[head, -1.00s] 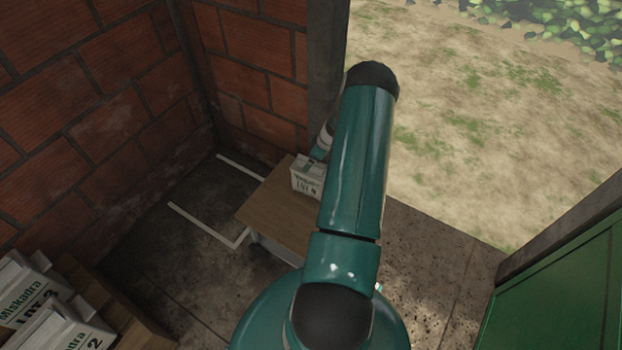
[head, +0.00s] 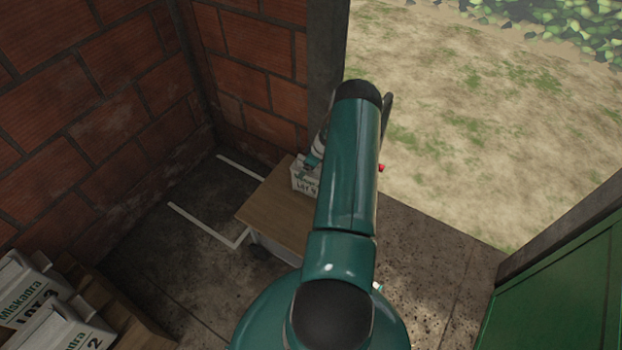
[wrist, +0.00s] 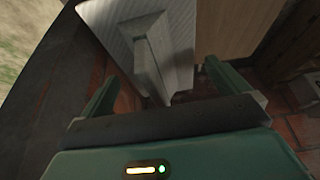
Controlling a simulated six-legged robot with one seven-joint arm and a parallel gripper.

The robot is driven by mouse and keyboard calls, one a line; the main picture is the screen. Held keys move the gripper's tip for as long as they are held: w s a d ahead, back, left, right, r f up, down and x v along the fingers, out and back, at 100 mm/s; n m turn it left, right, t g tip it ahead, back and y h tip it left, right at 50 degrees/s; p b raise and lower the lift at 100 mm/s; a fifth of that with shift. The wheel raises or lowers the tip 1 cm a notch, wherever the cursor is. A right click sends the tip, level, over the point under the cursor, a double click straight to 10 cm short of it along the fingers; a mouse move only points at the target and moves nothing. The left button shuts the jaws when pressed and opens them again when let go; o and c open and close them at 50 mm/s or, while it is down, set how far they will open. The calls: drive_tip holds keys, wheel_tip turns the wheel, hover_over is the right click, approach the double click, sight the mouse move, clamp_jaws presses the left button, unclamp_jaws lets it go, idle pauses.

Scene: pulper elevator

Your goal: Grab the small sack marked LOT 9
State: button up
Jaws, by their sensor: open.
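A small white sack (head: 304,180) with dark lettering stands on a wooden-topped table (head: 268,207) in the head view. Its print looks like LOT and a digit I cannot read surely, and my arm hides its right side. In the wrist view a pale sack (wrist: 140,45) with a folded top ridge lies just beyond the fingers. My gripper (wrist: 158,85) is open, with one finger on each side of the sack's near end and nothing held. In the head view my arm mostly hides the gripper.
More white sacks (head: 45,310) marked LOT 2 are stacked at the lower left. Brick walls (head: 90,120) close in the left and back. A dark post (head: 326,60) stands behind the table. A green door (head: 560,295) is at the right, and open ground lies outside.

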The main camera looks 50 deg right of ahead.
drive_tip(key=shift+f, duration=0.15)
idle(0.3)
drive_tip(key=c, duration=1.8)
drive_tip(key=shift+c, duration=1.3)
